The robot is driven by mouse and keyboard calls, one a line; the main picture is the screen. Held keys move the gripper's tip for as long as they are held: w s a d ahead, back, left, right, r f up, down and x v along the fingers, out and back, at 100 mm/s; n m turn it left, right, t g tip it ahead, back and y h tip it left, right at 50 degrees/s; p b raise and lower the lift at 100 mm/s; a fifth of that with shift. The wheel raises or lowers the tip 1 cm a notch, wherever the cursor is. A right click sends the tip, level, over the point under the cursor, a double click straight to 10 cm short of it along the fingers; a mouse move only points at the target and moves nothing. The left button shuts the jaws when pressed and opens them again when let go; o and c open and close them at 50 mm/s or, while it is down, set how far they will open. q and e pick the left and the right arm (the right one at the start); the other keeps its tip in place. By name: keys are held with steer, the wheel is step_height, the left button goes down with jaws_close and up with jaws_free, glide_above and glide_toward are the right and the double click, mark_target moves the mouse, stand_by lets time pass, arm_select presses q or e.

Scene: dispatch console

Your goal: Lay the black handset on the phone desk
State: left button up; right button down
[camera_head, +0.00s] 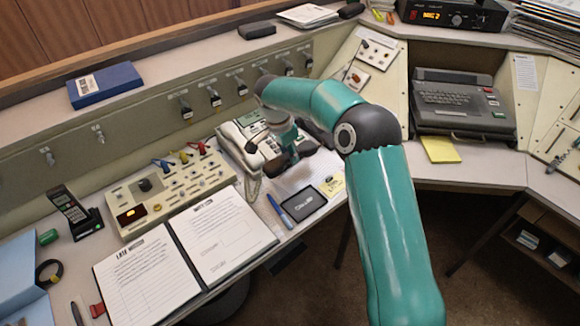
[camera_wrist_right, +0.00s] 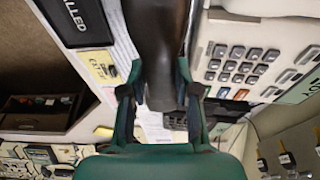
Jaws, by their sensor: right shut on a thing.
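My right gripper (camera_head: 290,152) reaches in over the pale desk (camera_head: 259,203), close to the white desk phone (camera_head: 244,150). In the right wrist view its two fingers (camera_wrist_right: 160,95) are shut on the black handset (camera_wrist_right: 162,40), a long dark bar running up the picture between them. The phone's keypad (camera_wrist_right: 240,65) shows to the right of the handset there. My left gripper is out of view.
An open binder (camera_head: 220,235) and a switch panel (camera_head: 170,190) are to the left. A cordless phone (camera_head: 72,212) stands at far left.

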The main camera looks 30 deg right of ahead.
mark_target(282, 158)
steer(key=x, duration=0.2)
steer(key=a+x, duration=0.1)
steer(key=x, duration=0.2)
steer(key=shift+f, duration=0.15)
steer(key=shift+f, duration=0.15)
steer(key=c, duration=0.8)
jaws_free()
steer(key=shift+c, duration=0.2)
steer(key=v, duration=1.2)
steer(key=shift+a, duration=0.1)
steer(key=shift+s, duration=0.1)
